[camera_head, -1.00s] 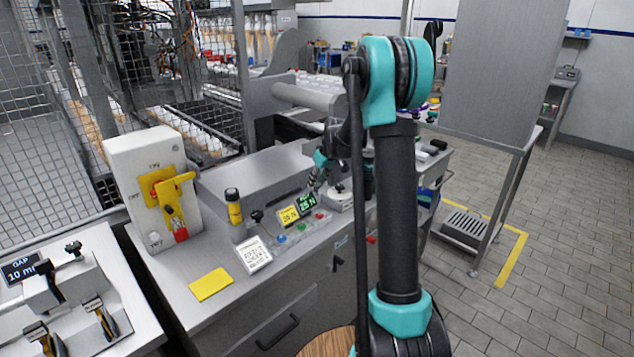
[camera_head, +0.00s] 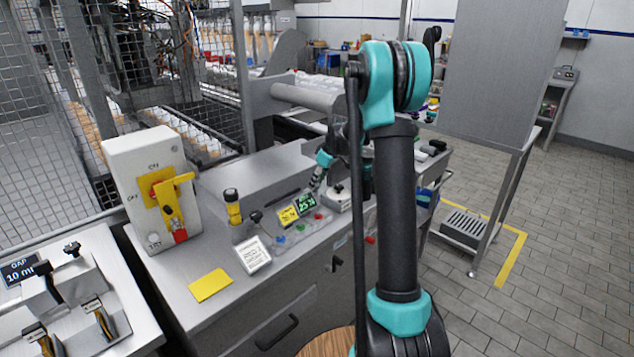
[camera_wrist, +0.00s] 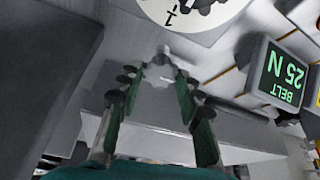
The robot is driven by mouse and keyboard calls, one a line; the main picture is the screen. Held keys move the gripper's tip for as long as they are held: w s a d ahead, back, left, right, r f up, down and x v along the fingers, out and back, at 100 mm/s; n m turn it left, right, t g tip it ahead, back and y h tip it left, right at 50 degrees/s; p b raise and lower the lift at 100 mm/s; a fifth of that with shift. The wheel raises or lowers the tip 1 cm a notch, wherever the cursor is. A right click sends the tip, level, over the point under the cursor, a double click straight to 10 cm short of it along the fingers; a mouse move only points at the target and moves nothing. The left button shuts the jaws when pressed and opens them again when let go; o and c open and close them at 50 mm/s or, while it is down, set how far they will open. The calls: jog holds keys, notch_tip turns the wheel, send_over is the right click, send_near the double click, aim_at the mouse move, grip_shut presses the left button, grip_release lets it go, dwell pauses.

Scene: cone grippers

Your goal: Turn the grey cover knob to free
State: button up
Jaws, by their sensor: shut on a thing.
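In the wrist view, my gripper (camera_wrist: 160,82) has its two green-lined fingers on either side of a small pale grey knob (camera_wrist: 160,64). The fingertips are closed around it, though the exact contact is hard to see. In the head view, my gripper is small and partly behind my arm, at the console's far end, beside a pale block with a dark knob (camera_head: 339,187). The grey knob cannot be made out there.
A green-lit belt display reading 25 N (camera_wrist: 281,74) stands close right of my gripper in the wrist view. A mesh fence (camera_head: 40,130) stands behind.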

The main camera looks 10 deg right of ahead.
jog(key=o, duration=1.2)
jog(key=shift+c, duration=0.2)
jog(key=v, duration=1.2)
jog(key=shift+s, duration=0.1)
jog(key=s+f+m+h, duration=0.1)
jog(key=s+f+m, duration=0.2)
jog(key=s, duration=0.9)
jog(key=s+f+m+h, duration=0.1)
jog(key=s+f+m, duration=0.2)
jog(key=s+f, duration=0.4)
jog(key=s+f+m+t+h, duration=0.1)
jog(key=s+f+m, duration=0.2)
jog(key=s, duration=1.6)
notch_tip(320, 180, down, 2)
jog(key=shift+m, duration=0.3)
